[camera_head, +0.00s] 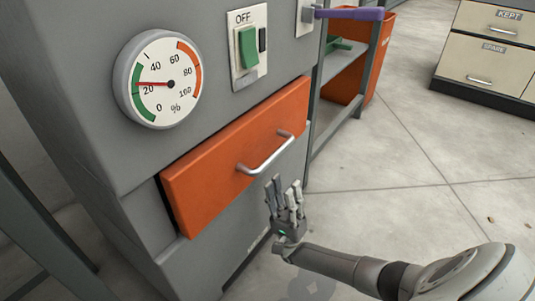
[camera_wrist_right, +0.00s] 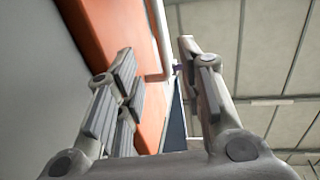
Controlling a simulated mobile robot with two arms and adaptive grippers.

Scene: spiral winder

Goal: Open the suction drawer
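The orange suction drawer (camera_head: 235,150) is set in the grey cabinet below the gauge. Its front stands slightly proud of the cabinet, with a dark gap at its left edge. A silver bar handle (camera_head: 266,156) is on its front. My right gripper (camera_head: 284,184) is open and empty, just below and right of the handle, fingers pointing up at it. In the right wrist view the handle (camera_wrist_right: 158,38) shows ahead between the spread fingers (camera_wrist_right: 156,56), beside the orange drawer front (camera_wrist_right: 110,25). I cannot tell whether any finger touches it. My left gripper is not in view.
A gauge (camera_head: 158,80) reads a little above 20. A green switch (camera_head: 249,48) under an OFF label is beside it. A purple lever (camera_head: 345,13) juts out at the top. An orange bin (camera_head: 372,55) and beige drawers (camera_head: 486,65) stand farther back.

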